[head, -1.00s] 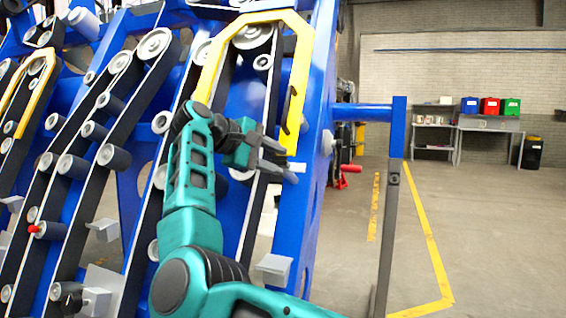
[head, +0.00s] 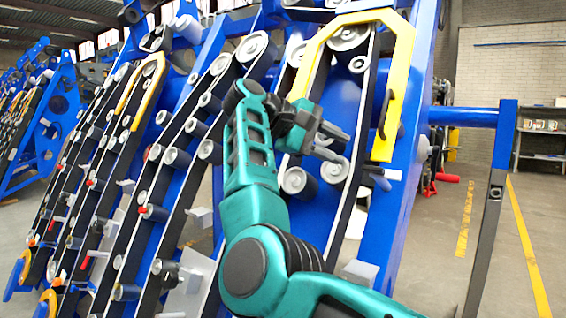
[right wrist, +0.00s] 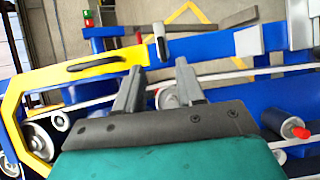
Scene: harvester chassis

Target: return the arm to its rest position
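My right arm is teal and reaches up in front of the harvester chassis, bent at the elbow. My right gripper (head: 342,145) is in front of the belts, left of the lower end of a yellow guard (head: 399,95). In the right wrist view its two grey fingers (right wrist: 158,85) stand apart with nothing held between them. There the yellow guard (right wrist: 85,68) lies just left of the fingers. My left arm and gripper are not in view.
The blue chassis frame (head: 412,165) with black belts and grey rollers fills the middle, close behind my arm. A grey post (head: 484,240) on a blue bar stands at right. Open floor (head: 415,225) with yellow lines lies beyond. A grey shelf (head: 540,135) stands far right.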

